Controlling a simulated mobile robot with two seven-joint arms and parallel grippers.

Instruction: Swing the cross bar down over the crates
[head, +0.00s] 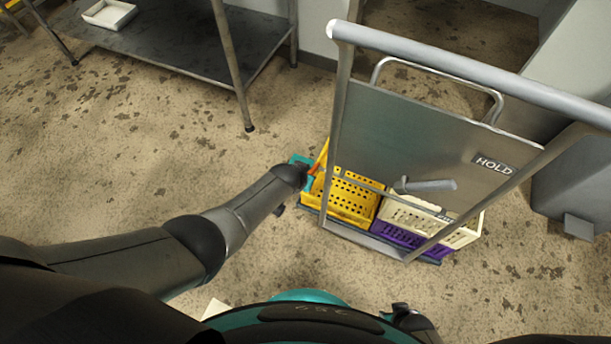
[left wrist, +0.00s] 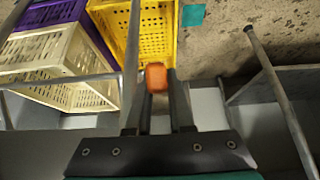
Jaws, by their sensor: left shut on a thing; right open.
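Yellow (head: 352,200), cream (head: 405,216) and purple (head: 392,236) crates stand low in a metal trolley frame. An orange grip (left wrist: 156,78) sits between the fingers of my left gripper (left wrist: 158,88), which is shut on it; it also shows as a small orange spot in the head view (head: 314,169), beside the yellow crate. A thin grey bar (head: 362,181), seemingly the cross bar, runs right from near the grip, across the yellow crate in the picture; its far end and height are unclear. My right gripper (head: 405,316) is open at the bottom edge, partly hidden, apart from the trolley.
The trolley's thick push handle (head: 470,75) and its panel marked HOLD (head: 410,135) rise above the crates. A grey cylindrical lever (head: 430,186) shows over the cream crate. A dark metal table (head: 180,45) with a white tray (head: 110,13) stands upper left. Floor left of the trolley is clear.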

